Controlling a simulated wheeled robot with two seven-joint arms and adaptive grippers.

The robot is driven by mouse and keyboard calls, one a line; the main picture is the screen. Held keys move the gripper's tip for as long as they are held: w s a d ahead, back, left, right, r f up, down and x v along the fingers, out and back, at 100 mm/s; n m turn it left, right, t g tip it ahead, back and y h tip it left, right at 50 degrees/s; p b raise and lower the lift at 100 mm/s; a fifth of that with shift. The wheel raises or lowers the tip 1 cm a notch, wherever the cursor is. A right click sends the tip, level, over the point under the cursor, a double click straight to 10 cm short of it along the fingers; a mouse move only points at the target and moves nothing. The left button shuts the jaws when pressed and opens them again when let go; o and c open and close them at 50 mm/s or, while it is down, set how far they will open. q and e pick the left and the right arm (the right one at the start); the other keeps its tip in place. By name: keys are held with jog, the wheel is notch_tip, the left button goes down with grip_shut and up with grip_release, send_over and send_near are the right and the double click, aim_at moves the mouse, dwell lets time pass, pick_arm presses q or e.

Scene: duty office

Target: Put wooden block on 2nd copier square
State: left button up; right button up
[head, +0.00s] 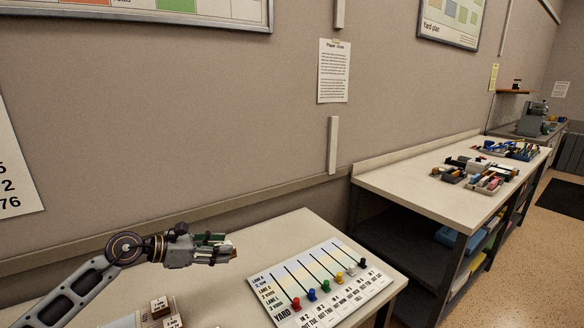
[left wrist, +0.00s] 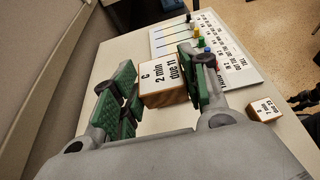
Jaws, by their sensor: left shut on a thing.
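My left gripper (head: 226,248) is above the near table at the left in the head view. In the left wrist view (left wrist: 158,88) its green-padded fingers are shut on a wooden block (left wrist: 165,72) with a white label that reads "C 2 min due 11". The fingers mostly hide this block in the head view. A white printed board (head: 320,281) with lane lines and several coloured pegs lies to the right of the gripper, apart from it. I cannot make out a square marked copier.
Other labelled wooden blocks (head: 160,306) stand at the near table's front left; one (left wrist: 265,109) shows in the left wrist view. A wall runs behind the near table (head: 290,226). A longer table (head: 405,181) with trays of stationery stands at the right.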

pick_arm(q)
notch_tip(320, 180, up, 6)
jog(key=r, duration=0.1)
send_over(226, 307)
jog(key=shift+w+d+f, duration=0.15)
jog(key=shift+d+f, duration=0.05)
jog(key=shift+f, duration=0.05)
jog(key=shift+r, duration=1.05)
jog(key=shift+f, duration=2.05)
notch_tip(226, 307, down, 23)
jog(key=shift+r, duration=0.2)
jog(key=shift+f+b, duration=0.3)
jog(key=shift+f, duration=0.45)
jog(key=shift+a+r, duration=0.1)
jog(key=shift+a, duration=0.15)
jog(key=shift+s, duration=0.2)
pick_arm(e)
jog(key=shift+w+a, duration=0.75)
jog(key=shift+w, duration=0.05)
jog(key=shift+s+d, duration=0.1)
jog(key=shift+d, duration=0.1)
